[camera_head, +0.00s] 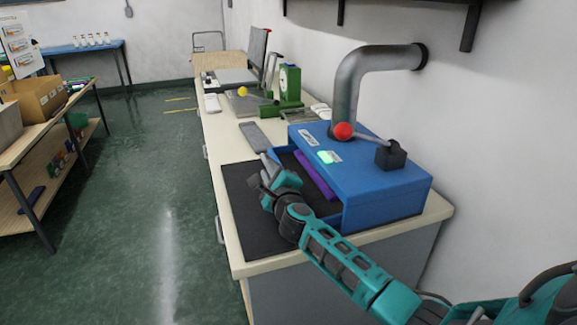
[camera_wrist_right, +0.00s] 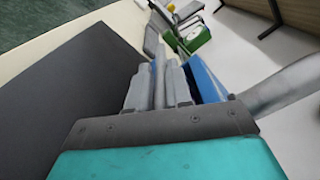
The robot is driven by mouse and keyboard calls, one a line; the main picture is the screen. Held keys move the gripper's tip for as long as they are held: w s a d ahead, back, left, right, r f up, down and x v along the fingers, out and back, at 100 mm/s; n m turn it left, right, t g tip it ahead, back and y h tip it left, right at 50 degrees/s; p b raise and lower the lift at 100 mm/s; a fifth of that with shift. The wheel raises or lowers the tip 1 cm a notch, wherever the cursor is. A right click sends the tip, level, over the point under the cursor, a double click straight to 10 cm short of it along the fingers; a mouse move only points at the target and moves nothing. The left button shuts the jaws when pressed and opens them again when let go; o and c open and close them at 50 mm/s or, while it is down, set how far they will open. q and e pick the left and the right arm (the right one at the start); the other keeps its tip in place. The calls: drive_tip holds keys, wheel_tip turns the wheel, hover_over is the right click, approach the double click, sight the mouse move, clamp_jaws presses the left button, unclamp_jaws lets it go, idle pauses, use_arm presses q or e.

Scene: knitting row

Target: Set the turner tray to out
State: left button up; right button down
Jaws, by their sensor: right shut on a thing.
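The turner is a blue box (camera_head: 385,185) on the bench, with a grey pipe rising behind it. Its blue tray (camera_head: 338,222) stands out of the box's left side over a black mat (camera_head: 240,215). A purple piece (camera_head: 315,175) lies between the tray walls. My right gripper (camera_head: 264,172) is at the tray's outer side, shut on what seems to be the tray's front or handle. In the wrist view the closed fingers (camera_wrist_right: 160,85) hide the held part, and a blue edge (camera_wrist_right: 205,80) shows beside them. My left gripper is not in view.
A lever with a red ball (camera_head: 343,131) and a lit green button (camera_head: 326,157) are on the box top. A grey flat device (camera_head: 255,135) lies behind the mat. A green dial machine (camera_head: 289,85) stands farther back.

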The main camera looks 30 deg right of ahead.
use_arm(q)
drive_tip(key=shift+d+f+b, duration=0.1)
drive_tip(key=shift+b, duration=0.2)
use_arm(e)
drive_tip(key=w+a, duration=0.3)
drive_tip(key=a, duration=1.2)
drive_tip(key=shift+w+r, duration=0.4)
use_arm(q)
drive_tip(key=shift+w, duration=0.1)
use_arm(e)
drive_tip(key=shift+a, duration=0.15)
drive_tip(key=c, duration=1.3)
unclamp_jaws()
drive_tip(key=shift+a+f, duration=0.1)
drive_tip(key=shift+o, duration=0.9)
drive_tip(key=shift+f, duration=0.15)
drive_tip(key=shift+s, duration=0.15)
